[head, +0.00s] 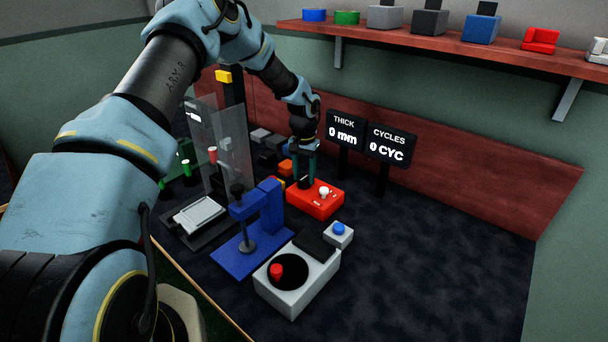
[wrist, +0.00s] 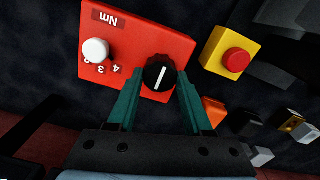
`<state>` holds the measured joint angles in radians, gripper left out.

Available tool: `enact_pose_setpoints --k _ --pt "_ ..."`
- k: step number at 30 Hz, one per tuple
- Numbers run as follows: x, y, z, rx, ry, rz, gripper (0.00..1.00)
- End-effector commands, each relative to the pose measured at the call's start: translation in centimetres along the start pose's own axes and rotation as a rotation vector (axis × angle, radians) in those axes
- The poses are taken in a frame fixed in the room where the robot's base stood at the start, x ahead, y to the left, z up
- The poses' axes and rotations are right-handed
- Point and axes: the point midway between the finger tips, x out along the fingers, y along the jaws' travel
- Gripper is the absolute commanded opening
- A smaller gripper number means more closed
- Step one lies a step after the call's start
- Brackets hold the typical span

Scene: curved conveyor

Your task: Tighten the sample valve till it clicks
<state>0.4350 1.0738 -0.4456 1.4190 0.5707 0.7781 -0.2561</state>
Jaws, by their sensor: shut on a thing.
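A red box (head: 328,206) stands on the dark table, and its top also fills the upper middle of the wrist view (wrist: 140,40). A black round knob (wrist: 159,73) with a white pointer line is at one end of it. A white knob (wrist: 95,51) beside a scale marked "Nm" is at the other end; it also shows in the head view (head: 324,191). My gripper (wrist: 160,82) points down, with its green fingers shut on both sides of the black knob. In the head view my gripper (head: 306,182) hides most of that knob. No label names the sample valve.
A yellow box with a red button (wrist: 236,60) stands close beside the red box. A blue press (head: 262,225), a grey box with a red knob (head: 300,287) and a blue-button box (head: 338,235) are nearby. Displays (head: 345,130) read 0 mm and 0 CYC.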

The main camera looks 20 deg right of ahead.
Motion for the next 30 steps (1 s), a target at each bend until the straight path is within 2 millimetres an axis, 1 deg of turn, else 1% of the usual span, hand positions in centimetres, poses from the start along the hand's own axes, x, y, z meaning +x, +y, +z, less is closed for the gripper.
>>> enact_pose_setpoints --k 1,6,9,16,20,26,30 --pt "-0.02 -0.03 0.0 0.0 0.0 0.0 0.28" --pt "-0.02 -0.04 0.01 0.0 0.0 -0.001 0.09" --pt "-0.02 -0.04 0.01 0.0 0.0 -0.001 0.0" --pt "0.0 -0.04 0.0 0.013 0.0 -0.001 0.0" --pt "0.06 -0.02 0.0 0.05 0.0 0.0 0.0" --pt "0.09 0.02 -0.04 0.169 0.001 0.0 0.0" --pt "0.12 0.01 -0.03 0.288 0.0 -0.001 0.0"
